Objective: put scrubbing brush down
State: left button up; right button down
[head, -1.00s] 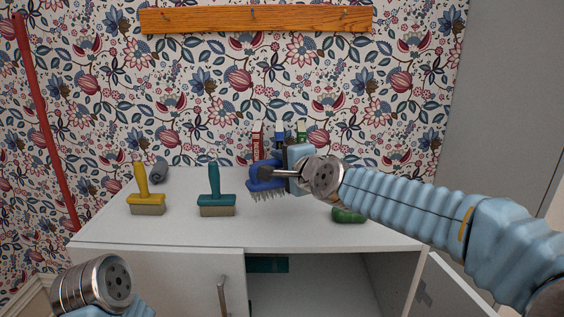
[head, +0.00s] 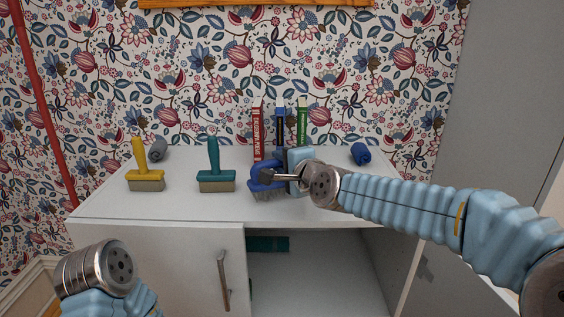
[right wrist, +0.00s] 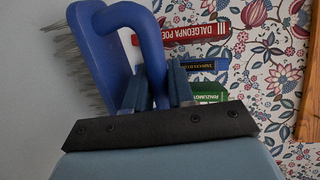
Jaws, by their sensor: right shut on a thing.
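The scrubbing brush (head: 262,182) is blue with a looped handle and pale bristles pointing down. My right gripper (head: 278,177) is shut on its handle. In the right wrist view, the brush (right wrist: 98,50) has its handle between the two fingers (right wrist: 157,88), with bristles out to the left. The brush is at the white cabinet top (head: 190,208), right of a teal brush (head: 215,184). The bristles are very low over the top; I cannot tell whether they touch it. My left arm shows at lower left, but its gripper is not in view.
A yellow-handled brush (head: 146,183) and grey roll (head: 158,149) are at left. Red (head: 257,134), blue (head: 280,128) and green (head: 302,127) books stand behind the held brush. A blue roll (head: 361,153) lies at right. The cabinet's right compartment is open. The top's front strip is clear.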

jog(key=shift+f+b, duration=0.55)
jog(key=c, duration=0.9)
grip_release()
